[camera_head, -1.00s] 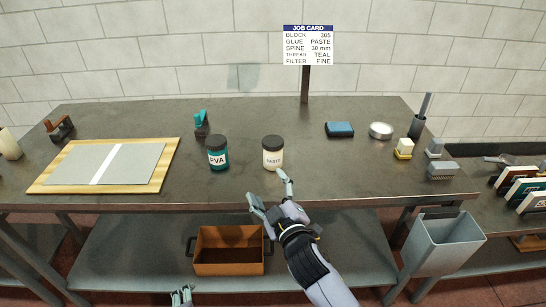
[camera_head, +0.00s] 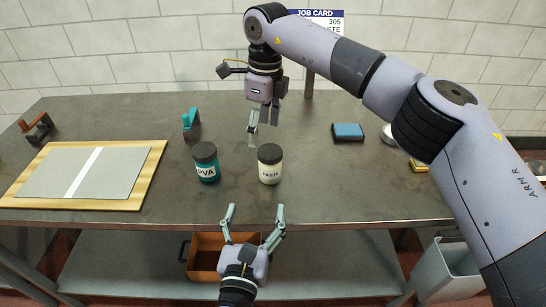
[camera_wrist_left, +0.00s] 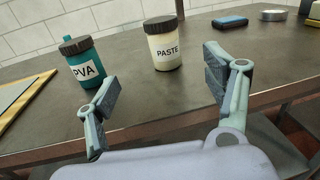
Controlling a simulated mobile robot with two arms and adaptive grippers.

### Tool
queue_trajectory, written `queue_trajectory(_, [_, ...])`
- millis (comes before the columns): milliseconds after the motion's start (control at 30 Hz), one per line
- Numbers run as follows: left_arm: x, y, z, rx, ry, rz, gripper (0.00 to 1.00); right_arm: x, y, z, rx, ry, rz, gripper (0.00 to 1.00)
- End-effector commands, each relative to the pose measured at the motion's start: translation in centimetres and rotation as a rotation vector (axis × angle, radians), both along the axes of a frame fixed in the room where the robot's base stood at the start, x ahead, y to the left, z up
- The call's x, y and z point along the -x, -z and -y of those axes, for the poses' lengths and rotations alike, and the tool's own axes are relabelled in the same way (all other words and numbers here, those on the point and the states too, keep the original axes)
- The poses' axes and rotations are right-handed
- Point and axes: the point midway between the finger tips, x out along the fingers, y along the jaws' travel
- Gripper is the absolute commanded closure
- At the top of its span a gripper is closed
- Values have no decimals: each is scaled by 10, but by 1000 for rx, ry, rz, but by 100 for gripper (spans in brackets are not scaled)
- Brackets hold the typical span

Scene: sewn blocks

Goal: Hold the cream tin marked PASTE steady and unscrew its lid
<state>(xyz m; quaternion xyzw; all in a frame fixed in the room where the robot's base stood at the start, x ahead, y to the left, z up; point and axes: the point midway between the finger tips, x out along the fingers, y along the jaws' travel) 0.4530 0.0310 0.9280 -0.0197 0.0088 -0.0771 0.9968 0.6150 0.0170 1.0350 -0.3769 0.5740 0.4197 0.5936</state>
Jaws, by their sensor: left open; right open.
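The cream tin marked PASTE (camera_head: 269,170) stands upright on the table with its dark lid (camera_head: 270,153) on. It also shows in the left wrist view (camera_wrist_left: 167,53), beyond and between my left fingers. My left gripper (camera_head: 254,210) is open and empty at the table's front edge, in front of the tin and apart from it. My right gripper (camera_head: 264,124) is open and empty, pointing down above the table behind the tin, apart from the lid.
A teal jar marked PVA (camera_head: 206,168) stands close to the left of the tin. A board with a grey sheet (camera_head: 148,183) lies at the left. A teal clip-like tool (camera_head: 191,122) and a blue block (camera_head: 347,132) are farther back. My right arm covers the table's right part.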

Motion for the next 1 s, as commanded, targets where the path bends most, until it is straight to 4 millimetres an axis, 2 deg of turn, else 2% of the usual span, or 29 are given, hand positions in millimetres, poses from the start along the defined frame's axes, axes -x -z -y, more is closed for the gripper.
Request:
queue_trajectory(100, [-1,-2,4,-37,13,21,24,-5,-10,16,60,17,12,31])
queue_trajectory(267, [-16,-3,6,-44,14,27,24,-5,-12,19,70,20,12,31])
queue_trajectory(800, [-120,-3,24,-40,12,23,24,-5,-11,18,65,19,11,31])
queue_trajectory(1000, [-152,-3,30,-39,12,22,24,-5,-11,18,65,19,11,31])
